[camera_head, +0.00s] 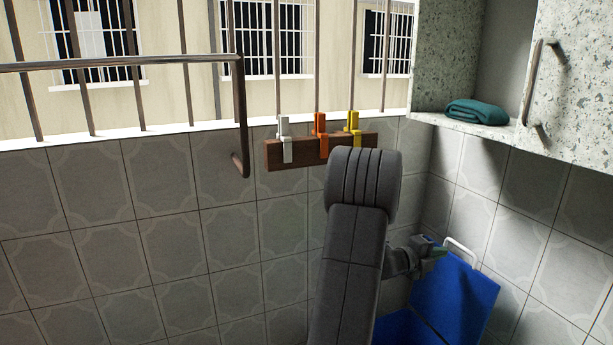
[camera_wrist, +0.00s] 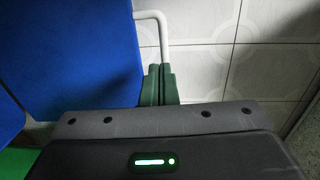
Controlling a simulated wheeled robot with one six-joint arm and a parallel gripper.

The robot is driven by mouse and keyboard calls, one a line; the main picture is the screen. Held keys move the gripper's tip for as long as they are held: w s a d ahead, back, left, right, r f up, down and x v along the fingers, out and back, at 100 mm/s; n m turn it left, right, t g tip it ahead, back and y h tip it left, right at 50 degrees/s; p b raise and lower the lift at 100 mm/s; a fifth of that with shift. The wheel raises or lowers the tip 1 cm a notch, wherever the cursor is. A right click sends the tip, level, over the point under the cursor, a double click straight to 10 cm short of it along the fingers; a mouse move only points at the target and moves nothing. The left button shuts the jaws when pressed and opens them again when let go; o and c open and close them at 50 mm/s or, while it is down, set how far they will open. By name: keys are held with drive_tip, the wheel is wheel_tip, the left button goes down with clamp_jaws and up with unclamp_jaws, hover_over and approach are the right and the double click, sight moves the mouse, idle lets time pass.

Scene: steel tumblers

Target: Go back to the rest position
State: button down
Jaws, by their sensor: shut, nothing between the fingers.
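My gripper (camera_head: 437,250) is at the lower right of the head view, beside a blue panel and a white bent handle. Its green fingers also show in the wrist view (camera_wrist: 158,86), pressed together with nothing held. My grey arm rises in front of the tiled wall and hides part of it. No steel tumbler shows in either view.
The blue panel (camera_head: 462,297) with its white handle (camera_head: 462,247) stands near the right wall. A brown rack (camera_head: 304,152) with white, orange and yellow clips hangs on the wall. A cabinet (camera_head: 574,75) and folded teal cloth (camera_head: 477,111) are upper right. A metal rail (camera_head: 120,62) crosses upper left.

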drive_tip(key=p+v, duration=0.3)
drive_tip(key=v, duration=1.1)
drive_tip(key=shift+s+p, duration=0.2)
drive_tip(key=shift+p, duration=0.2)
drive_tip(key=shift+a, duration=0.1)
